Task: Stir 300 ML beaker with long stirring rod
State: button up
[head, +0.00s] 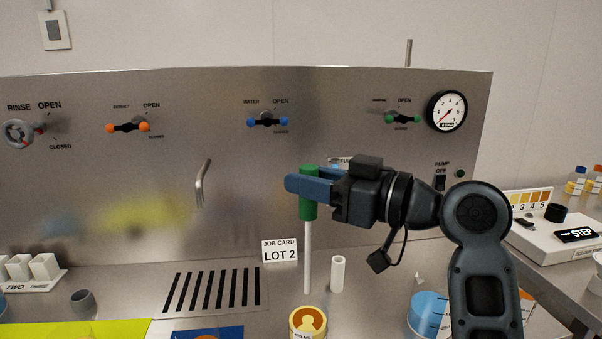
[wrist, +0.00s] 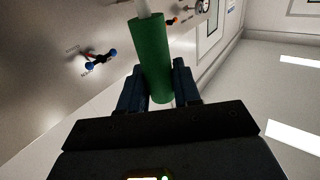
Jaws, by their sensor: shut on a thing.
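My gripper (head: 306,186) is shut on the green handle (head: 308,207) of the long stirring rod. The white rod (head: 307,260) hangs upright from it, its lower end just above or behind a yellow-and-orange labelled container (head: 308,322); I cannot tell whether they touch. In the wrist view the green handle (wrist: 152,55) sits between the blue fingers of my gripper (wrist: 156,80). A blue beaker-like vessel with dark markings (head: 427,313) stands lower right, partly behind my arm. Its volume label is not readable, so I cannot tell if it is the 300 ML beaker.
A white open tube (head: 338,273) stands just right of the rod. A grey cup (head: 83,303) stands far left.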

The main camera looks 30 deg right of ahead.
aim_at(309, 257)
jog(key=shift+f+b, duration=5.45)
jog(key=shift+f, duration=1.2)
jog(key=shift+a, duration=0.15)
